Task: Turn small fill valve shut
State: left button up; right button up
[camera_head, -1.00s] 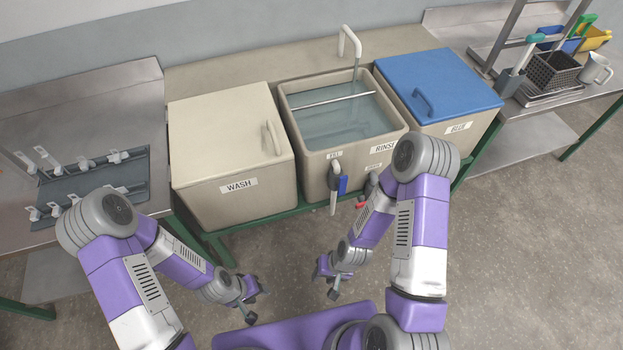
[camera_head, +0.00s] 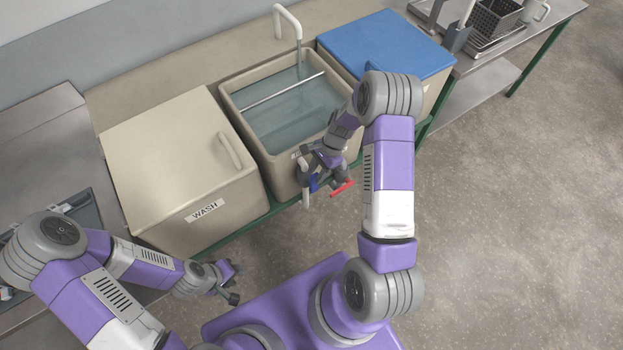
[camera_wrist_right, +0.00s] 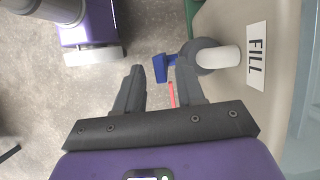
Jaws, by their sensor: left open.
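The fill valve shows its blue handle (camera_head: 314,184) on the front of the rinse tank, on a grey fitting with a pale pipe (camera_head: 306,192). In the right wrist view the blue handle (camera_wrist_right: 160,68) lies near the tips of my right gripper (camera_wrist_right: 160,80), in the gap between its fingers. The grey fitting (camera_wrist_right: 205,57) is by the right finger. I cannot tell whether they touch. My right gripper (camera_head: 318,168) is open with nothing clamped, partly covering the valve in the head view. My left gripper (camera_head: 232,282) is open and empty, low and away from the tanks.
A red handle (camera_head: 342,188) sits close beside the blue one and also shows beyond the fingers in the wrist view (camera_wrist_right: 172,95). The lidded wash tank (camera_head: 175,165) stands left, the water-filled rinse tank (camera_head: 238,100) in the middle, and the blue-lidded tank (camera_head: 385,50) right.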

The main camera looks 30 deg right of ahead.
aim_at(312, 181)
jog(key=shift+x, duration=2.35)
jog(key=shift+w, duration=0.1)
jog(key=shift+c, duration=0.3)
grip_shut()
